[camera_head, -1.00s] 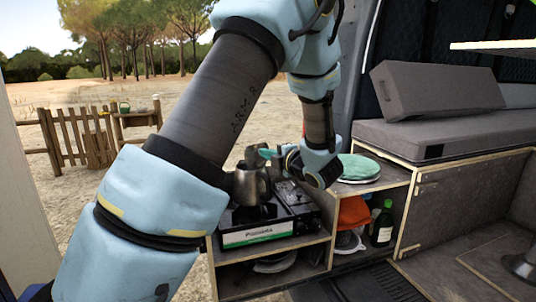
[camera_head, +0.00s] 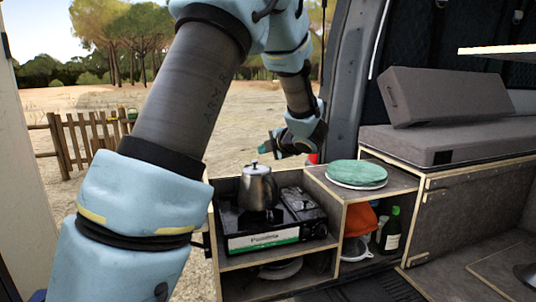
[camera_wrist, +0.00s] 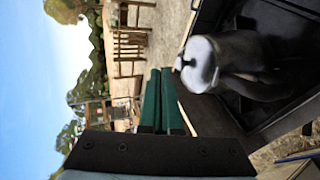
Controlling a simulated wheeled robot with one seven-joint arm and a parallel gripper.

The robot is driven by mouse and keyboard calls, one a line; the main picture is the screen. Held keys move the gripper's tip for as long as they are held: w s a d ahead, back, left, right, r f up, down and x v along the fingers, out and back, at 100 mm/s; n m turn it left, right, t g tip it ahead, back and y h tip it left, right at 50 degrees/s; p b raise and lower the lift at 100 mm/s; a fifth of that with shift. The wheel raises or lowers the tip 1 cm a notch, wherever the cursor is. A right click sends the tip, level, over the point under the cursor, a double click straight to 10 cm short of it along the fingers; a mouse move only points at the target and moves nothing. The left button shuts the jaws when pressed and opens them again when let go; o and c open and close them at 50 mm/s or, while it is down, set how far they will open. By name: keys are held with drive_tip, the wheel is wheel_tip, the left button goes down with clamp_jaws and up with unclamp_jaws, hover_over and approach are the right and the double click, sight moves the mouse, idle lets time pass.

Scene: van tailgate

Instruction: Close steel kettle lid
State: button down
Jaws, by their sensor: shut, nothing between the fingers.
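The steel kettle (camera_head: 257,190) stands upright on the camping stove. Its lid (camera_head: 256,169) lies flat over the top opening with the knob upward; I see no clear gap at the rim. In the wrist view, the kettle (camera_wrist: 245,55) shows sideways at the upper right, and its shiny lid (camera_wrist: 201,63) with a dark knob faces the camera. My gripper (camera_head: 266,146) is above and just right of the kettle, apart from it. In the wrist view, the green fingers (camera_wrist: 160,98) are together and empty, pointing past the kettle towards the fence.
The stove (camera_head: 272,228) sits on a low shelf unit. A wooden fence (camera_head: 85,137) stands outside. There is free air above the kettle.

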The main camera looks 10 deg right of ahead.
sight(253, 161)
drive_tip(key=shift+w+a+f, duration=0.1)
drive_tip(key=shift+w+a, duration=0.15)
drive_tip(key=shift+w, duration=0.25)
drive_tip(key=shift+w+a+f, duration=0.1)
drive_tip(key=shift+w+a, duration=0.15)
drive_tip(key=shift+w, duration=0.25)
drive_tip(key=shift+w+a+r, duration=0.1)
drive_tip(key=shift+w+a, duration=0.1)
drive_tip(key=shift+w, duration=0.1)
drive_tip(key=shift+w+a+g+p, duration=0.15)
drive_tip(key=shift+w+g+p, duration=0.15)
drive_tip(key=shift+g+p, duration=0.15)
drive_tip(key=shift+w+a+f+h, duration=0.1)
drive_tip(key=shift+w+f+h, duration=0.25)
drive_tip(key=shift+f, duration=0.25)
drive_tip(key=shift+b+x, duration=0.3)
drive_tip(key=shift+x, duration=0.75)
drive_tip(key=shift+a+f, duration=0.1)
drive_tip(key=shift+f, duration=0.1)
drive_tip(key=shift+r, duration=0.1)
